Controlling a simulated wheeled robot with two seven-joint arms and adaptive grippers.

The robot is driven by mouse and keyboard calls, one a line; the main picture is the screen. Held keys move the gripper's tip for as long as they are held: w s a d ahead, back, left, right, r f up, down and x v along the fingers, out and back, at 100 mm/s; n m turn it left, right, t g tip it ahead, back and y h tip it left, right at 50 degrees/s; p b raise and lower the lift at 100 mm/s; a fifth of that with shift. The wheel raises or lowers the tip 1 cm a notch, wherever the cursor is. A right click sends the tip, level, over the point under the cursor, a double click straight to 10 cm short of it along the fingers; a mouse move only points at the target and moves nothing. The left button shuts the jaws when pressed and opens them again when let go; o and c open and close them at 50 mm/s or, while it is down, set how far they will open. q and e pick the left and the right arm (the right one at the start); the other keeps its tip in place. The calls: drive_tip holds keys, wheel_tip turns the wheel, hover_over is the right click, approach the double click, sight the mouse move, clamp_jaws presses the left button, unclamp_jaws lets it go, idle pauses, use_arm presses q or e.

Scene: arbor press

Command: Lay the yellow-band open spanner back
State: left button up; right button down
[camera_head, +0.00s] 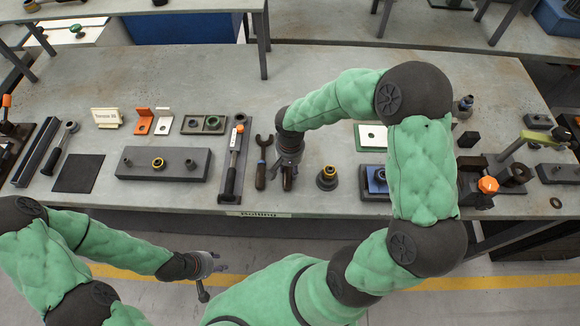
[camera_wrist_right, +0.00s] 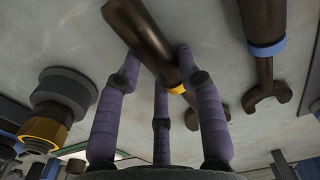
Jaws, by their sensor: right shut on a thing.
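The yellow-band open spanner shows in the right wrist view (camera_wrist_right: 150,38) as a dark brown handle with a yellow band. My right gripper's fingers (camera_wrist_right: 163,85) are closed around it near the band; its far end is partly hidden behind them. In the head view my right gripper (camera_head: 288,168) is over the bench, with the spanner's dark handle (camera_head: 288,184) sticking out toward the front edge. A blue-band open spanner (camera_head: 262,160) lies just to its left, jaw away from me. My left gripper (camera_head: 213,268) is open and empty in front of the bench, over the floor.
A tray with a torque wrench (camera_head: 238,125) lies left of the spanners. A yellow-ringed dark part (camera_head: 327,178) stands close on the right. A grey block with studs (camera_head: 135,165) is further left. An orange-knobbed press fixture (camera_head: 488,185) stands at right.

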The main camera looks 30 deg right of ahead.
drive_tip(key=c, duration=0.7)
unclamp_jaws()
wheel_tip(320, 180, up, 12)
drive_tip(key=shift+r, duration=0.1)
